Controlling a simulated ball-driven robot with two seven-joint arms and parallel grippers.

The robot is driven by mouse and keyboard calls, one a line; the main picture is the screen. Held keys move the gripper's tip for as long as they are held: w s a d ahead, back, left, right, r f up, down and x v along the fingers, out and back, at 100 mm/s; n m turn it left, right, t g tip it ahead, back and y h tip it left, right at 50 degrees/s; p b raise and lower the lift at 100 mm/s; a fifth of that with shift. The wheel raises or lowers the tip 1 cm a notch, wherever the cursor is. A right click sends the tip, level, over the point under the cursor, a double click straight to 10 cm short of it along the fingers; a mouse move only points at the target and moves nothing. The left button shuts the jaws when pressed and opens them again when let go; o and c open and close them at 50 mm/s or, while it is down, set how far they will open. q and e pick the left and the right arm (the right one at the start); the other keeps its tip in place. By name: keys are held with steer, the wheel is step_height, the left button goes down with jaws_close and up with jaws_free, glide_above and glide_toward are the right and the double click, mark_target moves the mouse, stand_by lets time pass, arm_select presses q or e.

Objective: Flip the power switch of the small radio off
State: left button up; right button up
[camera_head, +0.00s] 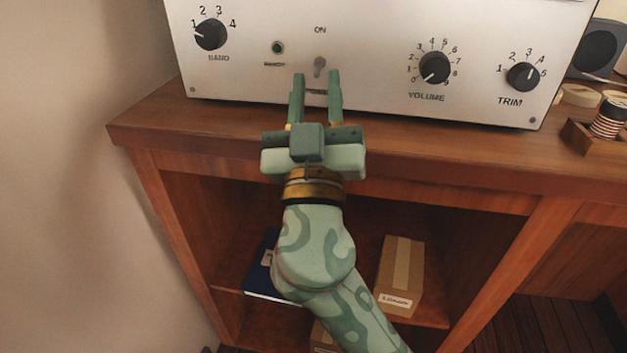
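The small radio (370,70) is a pale metal box with a front panel facing me, standing on a wooden cabinet. Its power switch (319,66) is a small metal toggle below the word ON, next to a dark green indicator (278,48). My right gripper (317,80) is just in front of the panel, below and around the switch in the picture. Its two fingers are apart with nothing seen between them but the panel. Whether a finger touches the switch I cannot tell. My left gripper is not in view.
The panel also carries a BAND knob (211,34), a VOLUME knob (435,68) and a TRIM knob (523,76). The wooden cabinet (420,150) has open shelves with a cardboard box (401,270) and a dark blue book (258,283). A thread spool (609,117) sits at the right.

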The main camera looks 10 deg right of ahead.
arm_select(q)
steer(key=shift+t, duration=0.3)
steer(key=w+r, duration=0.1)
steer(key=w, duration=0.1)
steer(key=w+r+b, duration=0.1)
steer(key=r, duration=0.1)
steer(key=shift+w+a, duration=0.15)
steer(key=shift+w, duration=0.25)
arm_select(e)
steer(key=v, duration=1.5)
steer(key=shift+s+f, duration=0.2)
steer(key=shift+f, duration=0.05)
